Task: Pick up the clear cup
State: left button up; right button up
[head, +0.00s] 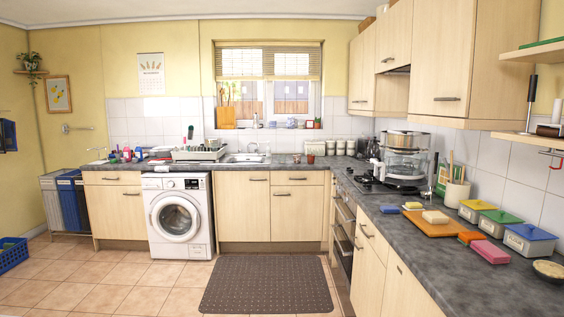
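I cannot make out a clear cup for certain in the head view. The items around the sink (246,158) at the far counter are too small to tell apart well. A small reddish-brown container (310,159) stands on that counter right of the sink. Neither of my grippers is in view.
A dark mat (267,284) lies on the tiled floor before the far cabinets. A washing machine (180,217) stands left of it. The right counter holds a steamer (404,158), an orange board (428,223) and lidded boxes (529,241). A blue basket (12,256) is at the left.

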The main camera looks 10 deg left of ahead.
aim_at(281, 157)
jog(key=i+u, duration=0.2)
jog(key=i, duration=2.95)
jog(key=i+u, duration=0.15)
jog(key=i, duration=0.35)
jog(key=i+l+u, duration=0.1)
jog(key=i, duration=0.35)
jog(key=i+l+u, duration=0.15)
jog(key=i, duration=0.35)
jog(key=i+l+u, duration=0.15)
jog(key=i, duration=0.3)
jog(key=l, duration=0.1)
